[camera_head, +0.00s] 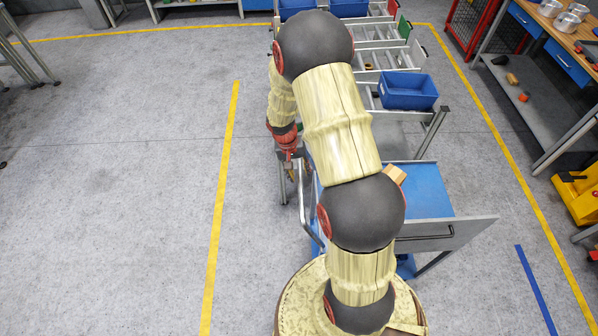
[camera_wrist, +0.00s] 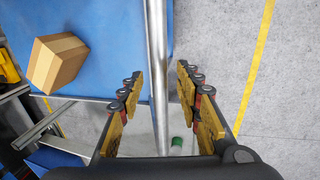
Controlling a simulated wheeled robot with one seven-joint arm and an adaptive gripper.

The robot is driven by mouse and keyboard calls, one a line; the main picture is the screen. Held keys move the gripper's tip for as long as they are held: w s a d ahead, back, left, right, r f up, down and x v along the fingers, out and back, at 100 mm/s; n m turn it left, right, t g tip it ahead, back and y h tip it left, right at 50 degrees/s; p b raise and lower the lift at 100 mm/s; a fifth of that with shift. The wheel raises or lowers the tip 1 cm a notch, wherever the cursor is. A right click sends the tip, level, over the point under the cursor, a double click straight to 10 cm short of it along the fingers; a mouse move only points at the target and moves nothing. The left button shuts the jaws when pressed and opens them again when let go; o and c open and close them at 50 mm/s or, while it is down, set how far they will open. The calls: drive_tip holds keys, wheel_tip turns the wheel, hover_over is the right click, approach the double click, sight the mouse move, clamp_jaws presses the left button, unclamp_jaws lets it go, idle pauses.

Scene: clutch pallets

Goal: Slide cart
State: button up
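The cart has a blue top (camera_head: 428,190), which also fills the upper left of the wrist view (camera_wrist: 110,40). Its silver handle bar (camera_head: 303,205) is at the cart's left side, partly hidden behind my arm. In the wrist view the bar (camera_wrist: 157,60) runs lengthwise between my gripper's two fingers (camera_wrist: 160,85). The fingers are apart, with a gap on each side of the bar. In the head view my gripper (camera_head: 291,170) hangs at the cart's left side, by the handle. Whether the bar is fully at fingertip depth is hard to tell.
A cardboard box (camera_wrist: 57,63) lies on the blue top. A rack with a blue bin (camera_head: 408,91) stands just behind the cart. A workbench (camera_head: 560,40) and yellow equipment (camera_head: 580,195) are at the right. The floor left of the cart is clear, with a yellow line (camera_head: 221,190).

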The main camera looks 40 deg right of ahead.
drive_tip(key=shift+c, duration=0.9)
clamp_jaws()
